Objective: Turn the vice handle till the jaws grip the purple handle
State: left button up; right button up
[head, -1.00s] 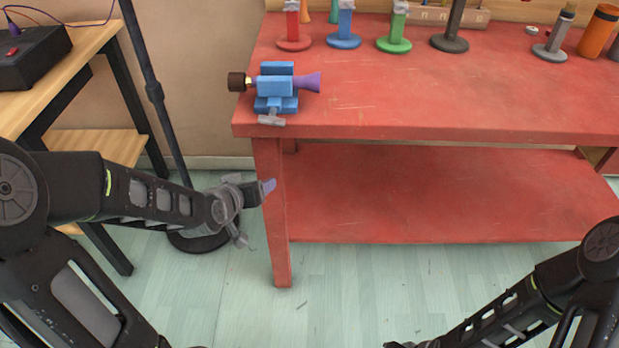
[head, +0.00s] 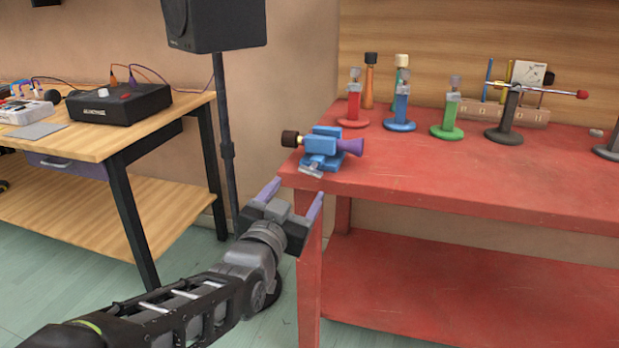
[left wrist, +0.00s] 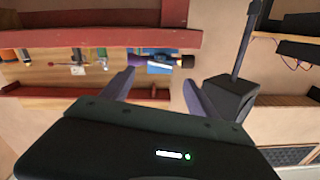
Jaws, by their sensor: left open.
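The blue vice (head: 322,143) stands at the near left corner of the red bench. A purple handle (head: 350,147) sticks out of its right side, and a dark-tipped end (head: 290,139) sticks out on the left. The grey vice handle (head: 311,170) is at the vice's front, by the bench edge. I cannot tell whether the jaws touch the purple handle. My left gripper (head: 291,203) is open and empty, in front of and below the vice, apart from it. In the left wrist view the vice (left wrist: 160,69) shows beyond and between the open fingers (left wrist: 158,92).
The red bench (head: 420,180) has a lower shelf. Several coloured stands, such as the red one (head: 353,108) and green one (head: 448,120), line its back. A speaker on a pole (head: 226,150) and a wooden table (head: 130,135) stand to the left.

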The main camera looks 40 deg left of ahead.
aim_at(309, 173)
pick_arm(q)
jog(key=shift+x, duration=3.9)
jog(key=shift+c, duration=0.2)
jog(key=shift+b, duration=0.3)
jog(key=c, duration=1.3)
